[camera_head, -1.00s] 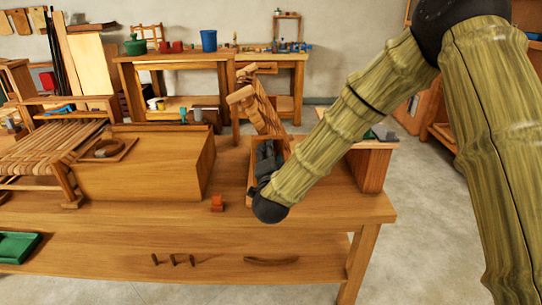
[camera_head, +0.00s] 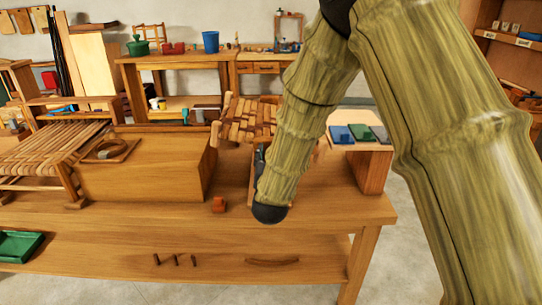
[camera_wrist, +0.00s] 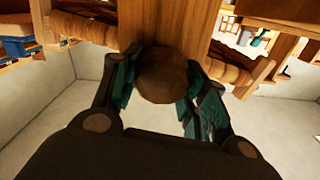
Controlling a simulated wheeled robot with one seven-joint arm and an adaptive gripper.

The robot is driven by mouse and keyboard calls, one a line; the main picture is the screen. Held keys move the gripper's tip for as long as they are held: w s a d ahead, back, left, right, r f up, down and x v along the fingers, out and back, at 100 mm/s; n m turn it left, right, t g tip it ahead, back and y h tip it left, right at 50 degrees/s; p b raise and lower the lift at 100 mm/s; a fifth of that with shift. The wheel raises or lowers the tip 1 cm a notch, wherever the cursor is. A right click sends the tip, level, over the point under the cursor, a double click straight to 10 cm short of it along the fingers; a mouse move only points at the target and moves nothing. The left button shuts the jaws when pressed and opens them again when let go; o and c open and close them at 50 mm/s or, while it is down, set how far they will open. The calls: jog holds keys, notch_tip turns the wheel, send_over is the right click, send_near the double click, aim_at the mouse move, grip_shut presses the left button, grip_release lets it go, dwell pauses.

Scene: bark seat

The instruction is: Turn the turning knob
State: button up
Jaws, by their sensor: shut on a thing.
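The turning knob (camera_wrist: 166,76) is a round, dark brown end in the middle of the wrist view, in front of a wooden board (camera_wrist: 165,22). My gripper (camera_wrist: 164,88) has its teal fingers on both sides of the knob and is shut on it. In the head view my own arm hides the knob and most of the gripper. A woven panel in a wooden frame (camera_head: 248,118) stands behind my wrist, with its checkered face tilted towards the camera. In the wrist view, woven rolls run out on both sides of the board.
The workbench (camera_head: 120,225) carries a large wooden box (camera_head: 140,172) left of my arm and a small orange block (camera_head: 218,205) near its front. A stand (camera_head: 372,165) with coloured swatches is close on the right. A green tray (camera_head: 18,246) is at the lower left.

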jog(key=shift+a+f+n, duration=0.1)
jog(key=shift+n, duration=0.9)
jog(key=o, duration=1)
jog(key=shift+o, duration=0.2)
jog(key=s, duration=0.7)
jog(key=shift+s, duration=0.25)
